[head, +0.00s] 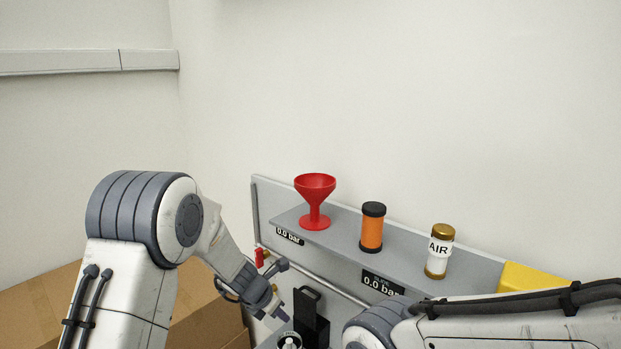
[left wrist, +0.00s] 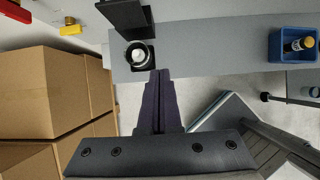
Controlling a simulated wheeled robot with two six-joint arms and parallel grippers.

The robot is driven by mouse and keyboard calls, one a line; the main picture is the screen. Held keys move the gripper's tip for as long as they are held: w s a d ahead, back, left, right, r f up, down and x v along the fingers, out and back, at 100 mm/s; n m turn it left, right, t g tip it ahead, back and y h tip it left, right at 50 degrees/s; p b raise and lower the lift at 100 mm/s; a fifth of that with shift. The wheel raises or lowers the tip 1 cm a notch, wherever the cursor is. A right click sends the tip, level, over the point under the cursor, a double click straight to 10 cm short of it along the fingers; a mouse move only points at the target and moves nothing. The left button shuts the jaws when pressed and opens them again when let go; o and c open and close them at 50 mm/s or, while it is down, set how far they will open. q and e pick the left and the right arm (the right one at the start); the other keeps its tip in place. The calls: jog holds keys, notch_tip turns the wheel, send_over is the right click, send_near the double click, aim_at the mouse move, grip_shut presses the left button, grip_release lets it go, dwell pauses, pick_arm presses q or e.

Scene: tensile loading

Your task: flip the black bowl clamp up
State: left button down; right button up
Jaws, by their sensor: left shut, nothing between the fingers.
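A black clamp piece (head: 310,318) stands upright at the bottom middle of the head view. A round black-rimmed bowl (head: 290,341) with a pale centre sits just in front of it, cut by the lower edge. In the left wrist view the black piece (left wrist: 124,14) is at the top and the bowl (left wrist: 138,56) lies below it. My left gripper (head: 280,312) is shut and empty, its tips close to the bowl in the picture. In the left wrist view the closed fingers (left wrist: 160,75) point toward the bowl's right side. Contact cannot be told. My right gripper is out of view.
A grey shelf (head: 345,235) holds a red funnel (head: 315,200), an orange-black canister (head: 372,228) and an AIR bottle (head: 439,252). Cardboard boxes (left wrist: 45,95) stand at the left. A blue bin (left wrist: 292,46) sits on the grey bench (left wrist: 215,40) at the right.

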pick_arm(q)
jog(key=s+d+r+m+g+b, duration=0.25)
jog(key=s+d+m, duration=0.25)
jog(key=s+m, duration=0.45)
jog(key=s+d+r+m+g+b, duration=0.1)
jog(key=s+d+r+m+b, duration=0.3)
jog(key=s+m, duration=0.6)
jog(key=s+a+m+y, duration=0.1)
jog(key=s+a+m, duration=0.1)
jog(key=s+m, duration=0.3)
jog(key=s+a+f+m, duration=0.1)
jog(key=s+a+m, duration=0.1)
jog(key=s+m, duration=0.3)
jog(key=s+a+f+m+g+y+b, duration=0.1)
jog(key=s+a+m, duration=0.1)
jog(key=s+m, duration=0.3)
jog(key=shift+s+a+m+y, duration=0.3)
jog(key=shift+s+a+m, duration=0.05)
jog(key=shift+s, duration=0.45)
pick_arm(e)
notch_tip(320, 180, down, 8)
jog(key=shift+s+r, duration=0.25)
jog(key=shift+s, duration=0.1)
